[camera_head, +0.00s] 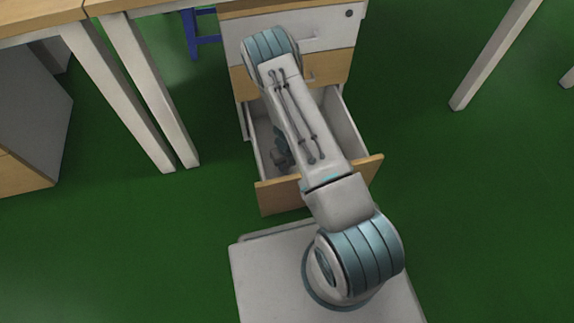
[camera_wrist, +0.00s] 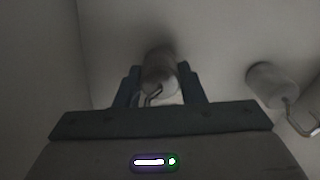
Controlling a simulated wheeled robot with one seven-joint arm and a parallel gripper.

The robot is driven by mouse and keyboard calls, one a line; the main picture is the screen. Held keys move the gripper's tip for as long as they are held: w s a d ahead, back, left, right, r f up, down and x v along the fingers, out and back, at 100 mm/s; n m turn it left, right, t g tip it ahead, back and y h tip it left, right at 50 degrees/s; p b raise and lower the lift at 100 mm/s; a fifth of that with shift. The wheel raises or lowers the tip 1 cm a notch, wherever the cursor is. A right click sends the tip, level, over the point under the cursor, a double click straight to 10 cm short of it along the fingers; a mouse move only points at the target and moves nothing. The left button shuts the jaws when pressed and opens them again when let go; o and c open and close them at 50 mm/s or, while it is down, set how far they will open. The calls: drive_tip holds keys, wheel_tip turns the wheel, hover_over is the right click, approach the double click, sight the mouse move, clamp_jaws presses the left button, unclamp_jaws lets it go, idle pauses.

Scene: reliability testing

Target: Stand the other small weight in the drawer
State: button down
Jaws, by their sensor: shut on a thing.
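A small grey cylindrical weight (camera_wrist: 159,70) with a thin metal hook is between the two fingers of my gripper (camera_wrist: 158,82) in the wrist view. The gripper is shut on it, low inside the open drawer (camera_head: 350,128). The weight's hook end faces the wrist camera, and a dark shadow lies beside it; I cannot tell whether its base touches the drawer floor. A second small weight (camera_wrist: 270,86), also with a hook, is in the drawer to the right of the gripper, apart from it. In the head view my arm hides most of the drawer's inside and both weights.
The drawer's wooden front (camera_head: 283,197) stands out from the cabinet (camera_head: 336,32). A drawer wall (camera_wrist: 72,50) rises left of the gripper in the wrist view. Table legs stand at the left (camera_head: 150,105) and right (camera_head: 490,55).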

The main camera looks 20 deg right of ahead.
drive_tip(key=shift+f, duration=0.1)
drive_tip(key=c, duration=0.9)
unclamp_jaws()
